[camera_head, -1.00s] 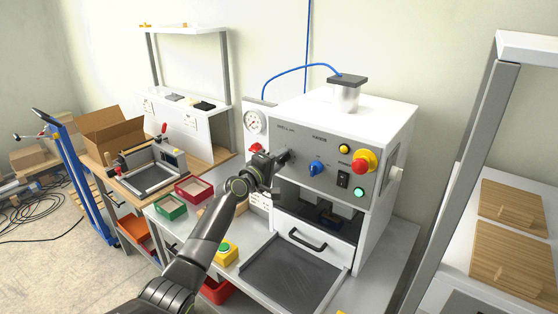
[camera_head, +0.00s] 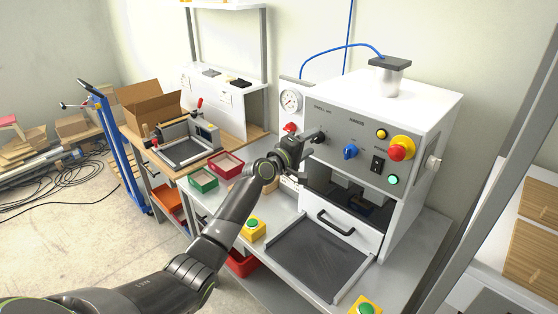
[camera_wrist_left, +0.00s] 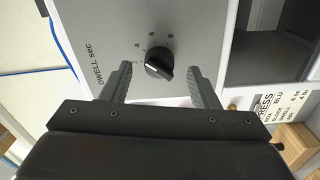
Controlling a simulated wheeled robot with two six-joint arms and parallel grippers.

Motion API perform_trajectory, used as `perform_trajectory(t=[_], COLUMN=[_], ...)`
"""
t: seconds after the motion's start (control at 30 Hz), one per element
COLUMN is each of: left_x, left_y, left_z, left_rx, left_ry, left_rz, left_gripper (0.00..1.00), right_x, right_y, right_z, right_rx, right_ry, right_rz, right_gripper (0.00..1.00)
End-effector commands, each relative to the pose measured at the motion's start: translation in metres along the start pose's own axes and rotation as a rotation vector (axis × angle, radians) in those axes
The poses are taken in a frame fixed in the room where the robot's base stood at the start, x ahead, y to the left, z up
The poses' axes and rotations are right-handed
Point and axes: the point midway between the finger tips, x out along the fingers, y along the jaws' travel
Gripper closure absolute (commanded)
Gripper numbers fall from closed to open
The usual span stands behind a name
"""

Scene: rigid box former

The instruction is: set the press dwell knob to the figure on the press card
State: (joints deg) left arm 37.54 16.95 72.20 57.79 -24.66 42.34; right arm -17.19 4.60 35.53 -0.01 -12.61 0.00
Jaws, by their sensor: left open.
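The black dwell knob (camera_wrist_left: 158,62) is on the grey press panel, under the marking "DWELL sec", with figures 2, 4, 6 and 8 around it in the left wrist view. My left gripper (camera_wrist_left: 160,72) is open, with one finger on each side of the knob and gaps between. In the head view my left gripper (camera_head: 298,150) is at the panel's left end, beside the knob (camera_head: 318,136). The press card (camera_wrist_left: 275,108) shows partly at the wrist view's right; its lines are too small to read surely. My right gripper is out of view.
A blue knob (camera_head: 350,151), a yellow button (camera_head: 382,134), a red stop button (camera_head: 401,148) and a green button (camera_head: 393,180) are on the same panel. Below it are the open press bay and a black-floored tray (camera_head: 318,259). A gauge (camera_head: 291,101) stands left.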

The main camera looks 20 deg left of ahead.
Motion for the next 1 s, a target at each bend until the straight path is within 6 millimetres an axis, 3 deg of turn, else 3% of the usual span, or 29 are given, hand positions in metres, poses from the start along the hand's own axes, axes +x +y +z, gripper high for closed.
perform_trajectory(t=[0.7, 1.0], left_x=[-0.116, -0.149], left_y=[-0.002, -0.001], left_z=[0.000, 0.000], left_rx=[0.005, 0.002], left_ry=[0.000, 0.000], left_rz=[-0.002, -0.002], left_gripper=[0.45, 0.45], right_x=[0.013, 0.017], right_y=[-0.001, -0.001], right_z=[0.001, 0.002], right_rx=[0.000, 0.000], right_ry=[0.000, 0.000], right_rz=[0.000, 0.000], right_gripper=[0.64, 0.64])
